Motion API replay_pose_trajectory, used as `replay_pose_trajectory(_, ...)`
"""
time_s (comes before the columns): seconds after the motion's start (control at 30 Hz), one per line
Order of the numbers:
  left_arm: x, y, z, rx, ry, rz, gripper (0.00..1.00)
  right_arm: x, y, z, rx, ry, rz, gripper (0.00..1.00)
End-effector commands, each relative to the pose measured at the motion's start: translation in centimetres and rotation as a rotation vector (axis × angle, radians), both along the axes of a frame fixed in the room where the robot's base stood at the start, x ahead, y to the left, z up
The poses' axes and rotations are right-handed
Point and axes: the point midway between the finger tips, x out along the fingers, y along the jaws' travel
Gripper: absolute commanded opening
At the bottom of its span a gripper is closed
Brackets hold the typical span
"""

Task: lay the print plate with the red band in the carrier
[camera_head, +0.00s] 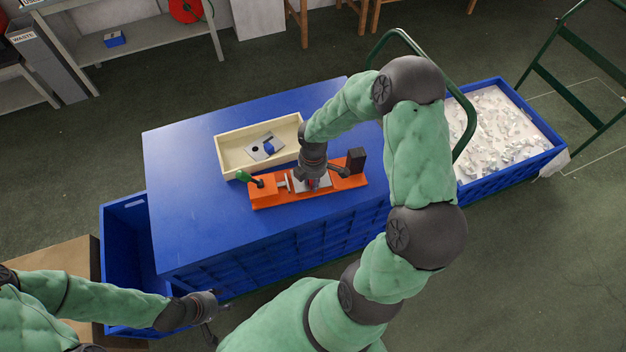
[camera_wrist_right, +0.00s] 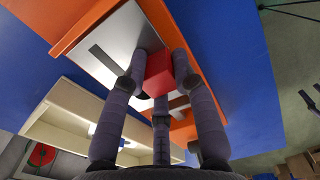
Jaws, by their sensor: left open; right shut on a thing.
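The orange carrier (camera_head: 264,192) with a green-knobbed lever (camera_head: 243,176) sits on the blue table top. My right gripper (camera_head: 313,182) is over its middle, shut on the red block of the print plate. In the right wrist view, the red block (camera_wrist_right: 160,73) is between the fingers, and the plate's silver sheet (camera_wrist_right: 118,48) with a dark slot is over the orange carrier. I cannot tell whether the plate rests flat or is slightly above; fingers hide part of it. My left gripper (camera_head: 211,331) is open and empty at the lower left, away from the carrier.
A cream tray (camera_head: 226,157) behind the carrier holds another silver plate with a blue block (camera_head: 269,147). A black block (camera_head: 356,160) stands at the carrier's right end. The table's left side (camera_head: 185,200) is clear. A blue crate of white pieces (camera_head: 505,125) stands at right.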

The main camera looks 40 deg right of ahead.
Motion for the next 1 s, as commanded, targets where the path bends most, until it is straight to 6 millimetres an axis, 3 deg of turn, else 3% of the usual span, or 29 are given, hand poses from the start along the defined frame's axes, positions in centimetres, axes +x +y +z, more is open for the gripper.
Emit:
replay_pose_trajectory(0.37, 0.00, 0.00, -0.54, 0.000, 0.000, 0.000, 0.50, 0.04, -0.03, -0.67, 0.000, -0.001, 0.000, 0.00)
replay_pose_trajectory(0.4, -0.01, 0.00, -0.50, 0.000, 0.000, 0.000, 0.50, 0.04, -0.03, -0.63, 0.000, -0.001, 0.000, 0.36)
replay_pose_trajectory(0.47, 0.00, 0.00, -0.47, 0.000, 0.000, 0.000, 0.50, 0.03, -0.03, -0.61, 0.000, -0.001, 0.000, 0.53)
replay_pose_trajectory(0.5, 0.00, 0.00, -0.47, 0.000, 0.000, 0.000, 0.50, 0.03, -0.03, -0.60, 0.000, -0.001, 0.000, 0.56)
replay_pose_trajectory(1.0, 0.01, 0.00, 0.41, 0.000, 0.000, 0.000, 0.50, -0.01, 0.00, 0.32, 0.000, 0.000, 0.000, 0.56)
